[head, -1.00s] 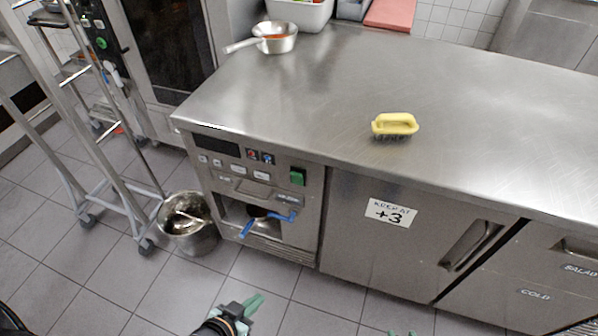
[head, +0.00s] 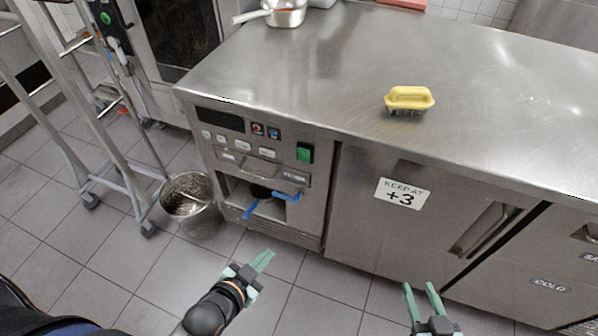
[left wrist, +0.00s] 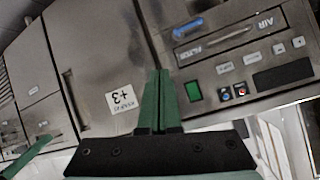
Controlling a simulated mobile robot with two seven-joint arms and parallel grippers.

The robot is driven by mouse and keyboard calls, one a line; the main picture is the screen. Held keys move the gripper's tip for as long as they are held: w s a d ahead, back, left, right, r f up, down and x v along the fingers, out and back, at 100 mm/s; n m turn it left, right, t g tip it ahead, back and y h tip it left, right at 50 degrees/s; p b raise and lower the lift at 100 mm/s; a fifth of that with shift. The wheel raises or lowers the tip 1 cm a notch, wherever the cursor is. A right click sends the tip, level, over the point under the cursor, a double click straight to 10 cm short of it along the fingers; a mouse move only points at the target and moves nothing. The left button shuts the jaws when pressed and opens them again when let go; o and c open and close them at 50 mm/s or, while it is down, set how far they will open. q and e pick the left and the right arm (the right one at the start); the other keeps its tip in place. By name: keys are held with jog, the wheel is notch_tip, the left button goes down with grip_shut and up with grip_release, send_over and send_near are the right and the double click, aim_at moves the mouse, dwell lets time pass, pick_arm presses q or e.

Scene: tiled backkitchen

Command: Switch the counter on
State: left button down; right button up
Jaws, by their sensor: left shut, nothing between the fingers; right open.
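The steel counter (head: 330,70) has a control panel at its left front end. A green switch (head: 305,153) sits at the right of that panel, beside small white buttons, a dark display (head: 219,119) and red and blue buttons. The green switch also shows in the left wrist view (left wrist: 193,91), just right of my fingertips; whether it is on I cannot tell. My left gripper (head: 262,262) is shut and empty, below and in front of the panel, apart from it. My right gripper (head: 421,290) is open and empty, in front of the door with the +3 label (head: 401,193).
A yellow-handled brush (head: 409,98) and a steel pan (head: 285,12) stand on the counter. Blue handles (head: 270,203) stick out under the panel. A metal bucket (head: 190,195) and a wheeled rack (head: 75,120) stand at left. Floor before the panel is clear.

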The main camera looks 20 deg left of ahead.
aim_at(303, 153)
jog(key=w+a+r+n+t+y+b, duration=0.2)
jog(key=w+r+n+t+y+b, duration=0.15)
jog(key=r+t+b, duration=0.5)
pick_arm(q)
jog(key=w+r+m+t+b, duration=0.3)
jog(key=w+m+t+b, duration=0.5)
jog(key=w+m, duration=0.3)
jog(key=m+b, duration=0.1)
jog(key=m, duration=0.1)
jog(key=shift+a+m+t+b, duration=0.3)
pick_arm(e)
jog(key=s+a+r+n+t+y, duration=0.1)
jog(key=s+r+n+y, duration=0.2)
jog(key=s+r+y, duration=0.1)
notch_tip(303, 153, up, 2)
jog(key=shift+a+r+n+y, duration=0.15)
jog(key=shift+n+y, duration=0.2)
jog(key=shift+y, duration=0.3)
